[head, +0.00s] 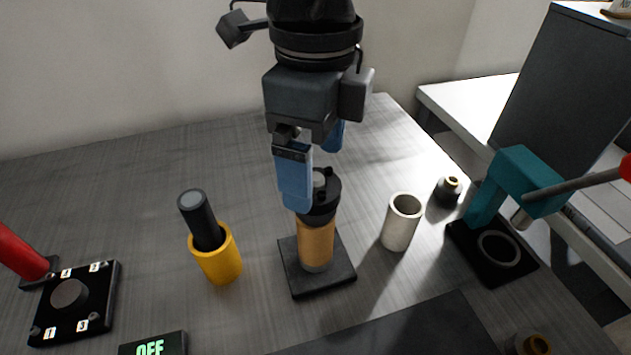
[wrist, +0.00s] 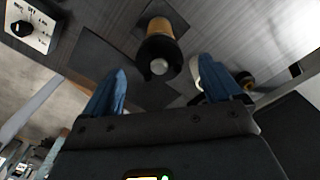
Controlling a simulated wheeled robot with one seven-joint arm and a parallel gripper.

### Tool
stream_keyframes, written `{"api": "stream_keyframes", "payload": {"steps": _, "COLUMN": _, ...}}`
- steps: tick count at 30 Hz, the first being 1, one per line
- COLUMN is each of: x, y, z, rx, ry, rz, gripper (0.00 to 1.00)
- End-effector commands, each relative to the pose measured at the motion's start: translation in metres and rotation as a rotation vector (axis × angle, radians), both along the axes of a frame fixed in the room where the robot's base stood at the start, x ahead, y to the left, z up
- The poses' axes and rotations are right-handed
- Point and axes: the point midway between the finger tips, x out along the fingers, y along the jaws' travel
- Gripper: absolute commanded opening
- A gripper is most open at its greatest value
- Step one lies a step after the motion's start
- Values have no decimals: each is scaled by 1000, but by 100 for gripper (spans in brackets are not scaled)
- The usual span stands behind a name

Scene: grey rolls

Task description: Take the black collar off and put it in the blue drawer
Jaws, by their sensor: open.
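The black collar (head: 320,207) sits around the top of an upright tan roll (head: 316,243) on a black square base (head: 340,277). A grey core end shows at its top. In the wrist view the collar (wrist: 160,75) lies between the blue fingers, with the tan roll (wrist: 159,27) beyond it. My gripper (head: 314,178) is open, pointing down at the collar, with one finger on its near left and the other behind. I cannot tell whether a finger touches it. I cannot make out a blue drawer in either view.
A yellow cup (head: 217,262) holding a dark cylinder stands left, a white cup (head: 401,222) right. Farther right are a small dark piece (head: 448,191), a teal press (head: 528,175) and a dark grey cabinet (head: 562,85). A black dial plate (head: 75,300) lies far left.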

Motion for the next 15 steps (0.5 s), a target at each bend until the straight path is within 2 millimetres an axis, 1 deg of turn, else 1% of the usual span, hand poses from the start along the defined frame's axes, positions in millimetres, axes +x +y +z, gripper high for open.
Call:
{"api": "stream_keyframes", "payload": {"steps": 3, "x": -1, "y": 0, "z": -17, "rx": -1, "ry": 3, "rz": 0, "gripper": 92}}
{"api": "stream_keyframes", "payload": {"steps": 6, "x": -1, "y": 0, "z": -25, "rx": 0, "ry": 2, "rz": -1, "gripper": 92}}
{"api": "stream_keyframes", "payload": {"steps": 14, "x": 0, "y": 0, "z": -27, "rx": 0, "ry": 0, "rz": 0, "gripper": 92}}
{"api": "stream_keyframes", "payload": {"steps": 15, "x": 0, "y": 0, "z": -27, "rx": 0, "ry": 0, "rz": 0, "gripper": 89}}
